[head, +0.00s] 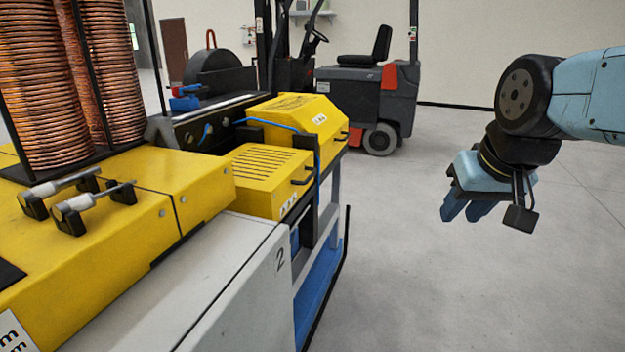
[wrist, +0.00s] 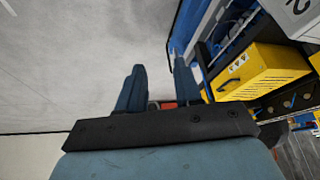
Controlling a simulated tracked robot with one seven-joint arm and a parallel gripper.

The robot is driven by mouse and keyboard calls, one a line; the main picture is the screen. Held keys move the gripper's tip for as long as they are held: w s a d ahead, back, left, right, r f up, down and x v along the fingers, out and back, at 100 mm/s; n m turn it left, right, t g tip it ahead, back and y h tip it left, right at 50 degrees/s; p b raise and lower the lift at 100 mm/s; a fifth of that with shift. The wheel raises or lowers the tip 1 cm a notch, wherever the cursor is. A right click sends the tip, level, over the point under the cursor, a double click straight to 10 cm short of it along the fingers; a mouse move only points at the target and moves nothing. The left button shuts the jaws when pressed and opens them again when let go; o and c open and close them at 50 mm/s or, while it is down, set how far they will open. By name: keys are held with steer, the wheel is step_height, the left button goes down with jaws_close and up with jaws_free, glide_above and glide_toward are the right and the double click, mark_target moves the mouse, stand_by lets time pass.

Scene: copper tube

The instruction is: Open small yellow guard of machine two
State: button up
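Machine two carries a grey panel marked 2 (head: 278,262). Beyond the panel is a small yellow guard (head: 262,182) with slots in its top and a dark handle (head: 302,176) on its right side; it looks closed. A yellow guard with a dark handle also shows at the right of the wrist view (wrist: 258,72), probably the same one. My gripper (head: 465,212) hangs in the air over the floor, right of the machine and clear of the guard. Its two fingers also show in the wrist view (wrist: 160,85), apart with nothing between them.
A second, larger yellow guard (head: 300,112) sits behind the slotted one. A blue cable (head: 268,124) runs near both. Copper coils (head: 55,85) stand at the left. A forklift (head: 365,95) is parked behind. The floor (head: 430,290) right of the machine is clear.

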steer(key=w+a+f+g+y, duration=0.25)
steer(key=w+a+y, duration=0.25)
steer(key=w+a, duration=0.35)
steer(key=m+t+y, duration=0.3)
steer(key=m+y, duration=0.1)
steer(key=y, duration=0.5)
glide_toward(310, 176)
steer(key=x, duration=1)
steer(key=shift+a+f, duration=0.1)
steer(key=shift+f, duration=0.25)
jaws_close()
steer(key=shift+f, duration=0.1)
